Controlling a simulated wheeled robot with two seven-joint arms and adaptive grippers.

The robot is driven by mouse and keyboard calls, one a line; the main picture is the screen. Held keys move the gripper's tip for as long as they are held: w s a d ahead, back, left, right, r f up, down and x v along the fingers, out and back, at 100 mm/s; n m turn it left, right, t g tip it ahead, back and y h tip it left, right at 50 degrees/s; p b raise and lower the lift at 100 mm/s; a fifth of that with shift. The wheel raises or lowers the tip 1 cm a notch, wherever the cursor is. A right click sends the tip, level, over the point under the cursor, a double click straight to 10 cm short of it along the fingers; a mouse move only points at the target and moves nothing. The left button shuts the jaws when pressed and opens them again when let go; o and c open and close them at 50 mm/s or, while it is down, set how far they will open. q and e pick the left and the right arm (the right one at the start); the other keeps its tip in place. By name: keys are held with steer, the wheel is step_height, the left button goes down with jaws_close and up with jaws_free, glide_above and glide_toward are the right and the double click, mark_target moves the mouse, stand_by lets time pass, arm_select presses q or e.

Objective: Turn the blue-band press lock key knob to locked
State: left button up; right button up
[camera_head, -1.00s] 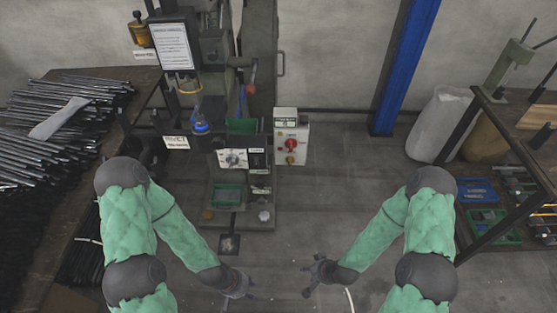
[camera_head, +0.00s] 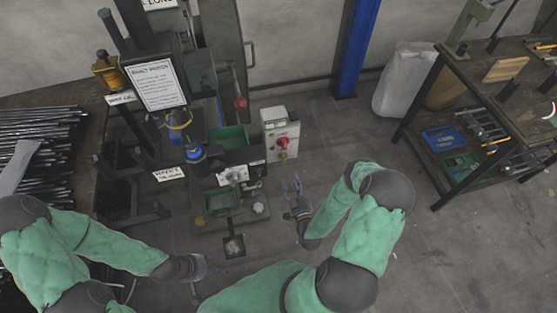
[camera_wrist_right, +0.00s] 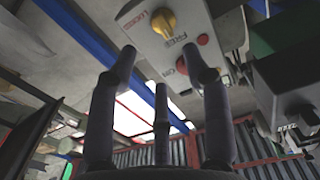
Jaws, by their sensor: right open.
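The press (camera_head: 195,155) with the blue band stands left of centre in the head view. A pale control box (camera_head: 280,125) with a red knob (camera_head: 283,143) on its front is to its right. In the right wrist view the box face (camera_wrist_right: 140,15) shows a yellow knob (camera_wrist_right: 163,22) between the words LOCKED and FREE, with red round parts nearby. My right gripper (camera_head: 292,187) is open and empty, below the box in the head view and apart from the knob. My left gripper (camera_head: 205,280) is low, away from the box; its jaws are unclear.
A table with metal rods (camera_head: 40,140) is at the left. A green tray (camera_head: 230,137) and a dial panel (camera_head: 232,175) are on the press. A workbench (camera_head: 490,85) stands at the right, beside a white sack (camera_head: 400,80). The floor between is clear.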

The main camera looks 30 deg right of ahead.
mark_target(285, 161)
steer(key=b+x, duration=0.2)
steer(key=x, duration=0.7)
steer(key=shift+w, duration=0.4)
jaws_close()
